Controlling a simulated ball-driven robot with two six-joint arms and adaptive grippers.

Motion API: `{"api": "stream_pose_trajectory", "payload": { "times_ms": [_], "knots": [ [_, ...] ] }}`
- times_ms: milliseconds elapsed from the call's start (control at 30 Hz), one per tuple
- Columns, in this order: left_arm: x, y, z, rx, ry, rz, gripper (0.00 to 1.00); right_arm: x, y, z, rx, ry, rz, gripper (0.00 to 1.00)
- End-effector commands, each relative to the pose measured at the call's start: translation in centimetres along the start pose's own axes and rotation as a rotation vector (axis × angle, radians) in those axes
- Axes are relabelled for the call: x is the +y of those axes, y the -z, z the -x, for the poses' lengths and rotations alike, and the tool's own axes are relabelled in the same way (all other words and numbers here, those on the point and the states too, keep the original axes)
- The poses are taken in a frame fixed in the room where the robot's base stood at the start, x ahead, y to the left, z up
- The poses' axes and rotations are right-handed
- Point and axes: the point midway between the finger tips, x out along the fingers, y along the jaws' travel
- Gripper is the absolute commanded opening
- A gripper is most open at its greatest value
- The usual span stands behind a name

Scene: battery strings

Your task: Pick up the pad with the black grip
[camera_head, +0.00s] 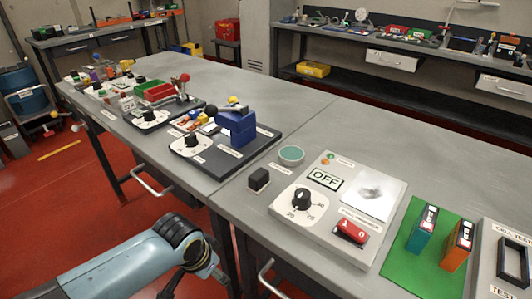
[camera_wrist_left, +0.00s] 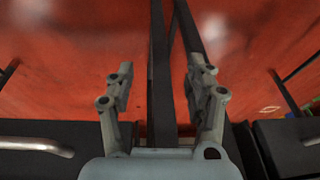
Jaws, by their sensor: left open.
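A small black block (camera_head: 258,179) stands on the grey bench near its front edge, with a label beside it. A round teal pad (camera_head: 291,155) lies just behind it to the right. I cannot tell which of these is the pad with the black grip. My left arm comes in from the lower left in the head view, and its end is below the bench's front edge, to the left of the block. My left gripper (camera_wrist_left: 161,85) is open and empty in the left wrist view, over red floor and dark bench legs. My right gripper is out of view.
A grey panel (camera_head: 335,236) with a dial, an OFF display and a red switch lies right of the block. Further right is a green mat (camera_head: 402,265) with two upright battery-like blocks. A blue clamp-like device (camera_head: 236,125) stands to the left. The bench behind the teal pad is clear.

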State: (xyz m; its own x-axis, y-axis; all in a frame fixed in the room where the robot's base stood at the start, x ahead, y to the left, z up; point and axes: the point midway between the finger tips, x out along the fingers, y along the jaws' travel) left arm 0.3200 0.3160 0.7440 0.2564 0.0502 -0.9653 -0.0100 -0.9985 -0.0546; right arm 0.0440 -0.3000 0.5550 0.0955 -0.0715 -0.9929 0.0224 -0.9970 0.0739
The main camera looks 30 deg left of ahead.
Motion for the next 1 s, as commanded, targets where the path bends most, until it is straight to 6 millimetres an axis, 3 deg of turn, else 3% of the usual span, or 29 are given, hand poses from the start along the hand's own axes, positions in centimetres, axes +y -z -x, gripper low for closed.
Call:
{"api": "stream_pose_trajectory", "payload": {
  "times_ms": [33, 100, 400, 700, 833, 1000],
  "knots": [
    [0.0, 3.1, 4.8, 0.023, -0.007, -0.008, 0.54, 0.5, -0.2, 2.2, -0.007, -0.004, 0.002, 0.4],
    [0.2, 5.8, 9.2, 0.041, -0.016, -0.02, 0.54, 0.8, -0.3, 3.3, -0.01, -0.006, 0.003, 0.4],
    [0.7, 13.1, 23.2, 0.105, -0.042, -0.071, 0.54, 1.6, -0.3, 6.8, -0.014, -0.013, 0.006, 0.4],
    [-1.1, 19.6, 22.8, 0.126, -0.07, -0.054, 0.54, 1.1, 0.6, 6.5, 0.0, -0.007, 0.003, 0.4],
    [-1.4, 20.8, 21.8, 0.127, -0.077, -0.045, 0.54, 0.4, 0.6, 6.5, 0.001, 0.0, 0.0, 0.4],
    [-1.1, 21.3, 19.0, 0.128, -0.079, -0.044, 0.54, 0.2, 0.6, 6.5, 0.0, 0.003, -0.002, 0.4]
  ]
}}
